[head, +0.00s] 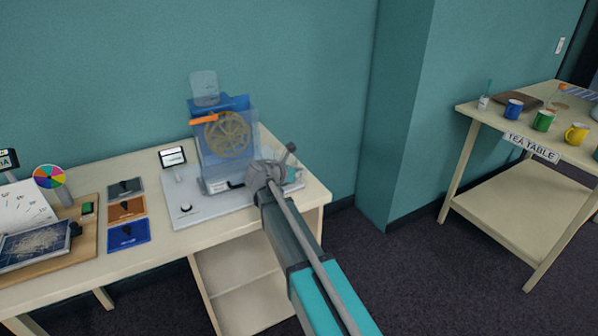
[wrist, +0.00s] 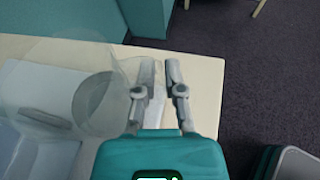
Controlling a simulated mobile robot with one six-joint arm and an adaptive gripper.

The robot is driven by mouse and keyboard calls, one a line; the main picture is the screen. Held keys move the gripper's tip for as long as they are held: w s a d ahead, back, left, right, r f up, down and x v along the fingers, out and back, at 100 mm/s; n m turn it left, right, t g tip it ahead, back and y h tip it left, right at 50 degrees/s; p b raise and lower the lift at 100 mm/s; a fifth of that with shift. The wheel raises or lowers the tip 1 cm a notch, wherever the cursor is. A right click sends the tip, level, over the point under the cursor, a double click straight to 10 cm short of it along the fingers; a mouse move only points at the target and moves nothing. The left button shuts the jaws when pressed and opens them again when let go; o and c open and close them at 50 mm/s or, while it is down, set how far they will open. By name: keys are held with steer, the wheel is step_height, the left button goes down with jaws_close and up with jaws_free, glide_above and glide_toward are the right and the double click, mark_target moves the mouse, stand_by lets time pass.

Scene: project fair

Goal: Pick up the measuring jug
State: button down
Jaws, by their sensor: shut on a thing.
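The measuring jug (wrist: 97,105) is clear and see-through. In the wrist view it lies left of my gripper (wrist: 159,76), with its round base showing on or just over the pale board. My gripper is shut on a narrow pale part at the jug's right side, which looks like its handle. In the head view my gripper (head: 272,172) is at the right end of the bench, in front of the blue see-through machine (head: 227,140). It hides most of the jug there. I cannot tell whether the jug touches the board.
The machine stands on a white board (head: 187,202) on the bench (head: 165,251), with a small display (head: 172,157) to its left. Coloured cards (head: 127,209) lie further left. A tea table (head: 525,205) with mugs stands apart at the right, beyond open floor.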

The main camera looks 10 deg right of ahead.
mark_target(300, 166)
steer(key=shift+r+p, duration=0.45)
steer(key=shift+r+p, duration=1.2)
steer(key=shift+r, duration=0.05)
steer(key=s+a+r+p, duration=0.2)
steer(key=s+r+p, duration=0.7)
steer(key=s, duration=0.4)
steer(key=shift+s+a+r+p, duration=0.2)
steer(key=shift+s+r+p, duration=0.05)
steer(key=shift+s+p, duration=0.05)
steer(key=shift+s, duration=0.1)
